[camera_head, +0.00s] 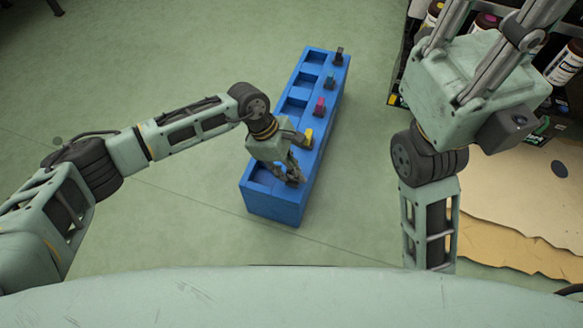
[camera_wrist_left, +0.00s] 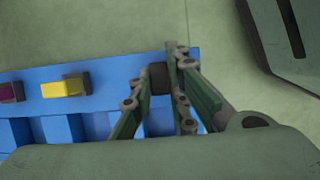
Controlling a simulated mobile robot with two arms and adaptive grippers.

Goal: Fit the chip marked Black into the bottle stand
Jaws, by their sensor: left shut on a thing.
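The blue bottle stand (camera_head: 275,206) is a long block on the floor with open square compartments down its left side and a row of chips along its right. My left gripper (camera_head: 293,177) is at the stand's near end, shut on a dark chip. In the left wrist view this dark chip (camera_wrist_left: 158,78) is between the fingers, over the stand's strip (camera_wrist_left: 115,70), in line with the yellow chip. I cannot read any marking on it, nor tell whether it is seated. My right gripper (camera_head: 490,50) is raised at the upper right, its fingertips unclear.
A yellow chip (camera_head: 308,138), a magenta chip (camera_head: 319,106), a teal chip (camera_head: 330,82) and a dark grey chip (camera_head: 339,57) stand upright along the stand. Ink bottles (camera_head: 565,64) fill a dark rack at the upper right. Cardboard (camera_head: 520,205) lies below it.

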